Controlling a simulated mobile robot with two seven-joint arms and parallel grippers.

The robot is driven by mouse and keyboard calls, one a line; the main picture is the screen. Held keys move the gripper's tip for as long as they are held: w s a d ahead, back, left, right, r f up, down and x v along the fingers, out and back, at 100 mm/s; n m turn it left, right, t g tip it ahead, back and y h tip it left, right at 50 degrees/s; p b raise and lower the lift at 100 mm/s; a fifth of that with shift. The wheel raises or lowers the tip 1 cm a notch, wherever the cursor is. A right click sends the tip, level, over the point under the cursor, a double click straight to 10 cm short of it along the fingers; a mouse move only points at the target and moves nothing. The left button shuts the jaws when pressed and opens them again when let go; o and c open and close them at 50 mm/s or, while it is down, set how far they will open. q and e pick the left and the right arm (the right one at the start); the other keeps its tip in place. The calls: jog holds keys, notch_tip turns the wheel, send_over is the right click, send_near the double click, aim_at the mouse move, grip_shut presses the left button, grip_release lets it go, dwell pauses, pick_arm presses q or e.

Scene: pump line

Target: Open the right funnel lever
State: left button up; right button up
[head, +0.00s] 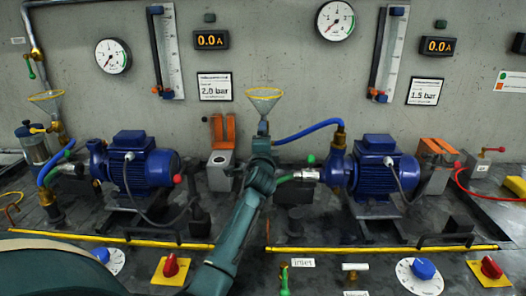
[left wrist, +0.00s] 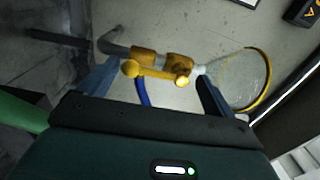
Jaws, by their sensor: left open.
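The right funnel (head: 264,99), a clear cone with a yellow rim, stands against the wall in the middle of the head view. Its valve and lever are hidden there behind my left arm and gripper (head: 262,132). In the left wrist view the funnel (left wrist: 236,82) lies to the right of a brass valve (left wrist: 150,57). The yellow lever (left wrist: 152,73) runs along the valve, with a round knob at its left end. My left gripper (left wrist: 150,92) is open, with one finger to each side of the lever. I cannot tell whether they touch. My right gripper is not in view.
A blue hose (head: 308,131) runs right from the valve area. Blue pumps (head: 133,164) (head: 381,166) stand on both sides of my arm. A left funnel (head: 46,97) is at the far left. A yellow rail (head: 380,249), knobs and red switches line the front.

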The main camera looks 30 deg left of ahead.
pick_arm(q)
jog(key=v, duration=1.2)
jog(key=shift+s+d+p, duration=0.2)
jog(key=shift+s+p, duration=0.15)
jog(key=shift+s, duration=0.05)
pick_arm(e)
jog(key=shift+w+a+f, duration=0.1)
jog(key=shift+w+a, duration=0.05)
